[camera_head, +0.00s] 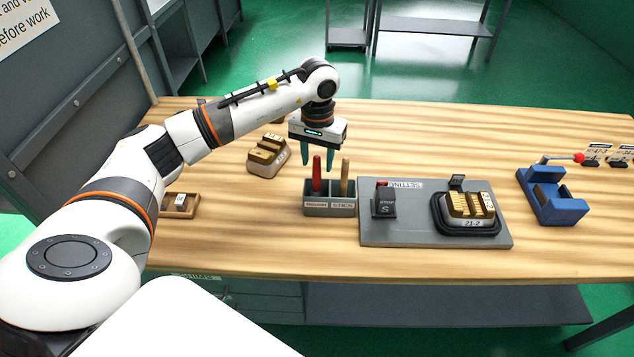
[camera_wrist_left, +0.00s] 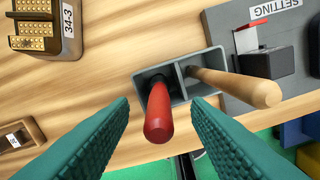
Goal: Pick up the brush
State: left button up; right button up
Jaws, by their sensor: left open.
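A grey two-compartment holder (camera_head: 330,209) stands on the wooden table. A red handle (camera_head: 317,176), likely the brush's, stands upright in its left compartment; its lower end is hidden inside. A wooden stick (camera_head: 344,178) stands in the right compartment, above a label that seems to read STICK. My left gripper (camera_head: 318,160) points down over the holder, its teal fingers apart and empty. In the left wrist view the red handle (camera_wrist_left: 158,115) shows between the open fingers, and the wooden stick (camera_wrist_left: 235,86) lies to the right. My right gripper is out of view.
A grey setting plate (camera_head: 400,236) with a stop block (camera_head: 384,203) and a gold-topped block (camera_head: 468,207) is right of the holder. Another gold block (camera_head: 268,157) stands behind left. A blue fixture (camera_head: 553,200) is farther right. Bare table lies in front.

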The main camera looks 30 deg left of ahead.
aim_at(317, 183)
pick_arm(q)
jog(key=shift+f, duration=1.25)
grip_shut()
jog(key=shift+r, duration=0.15)
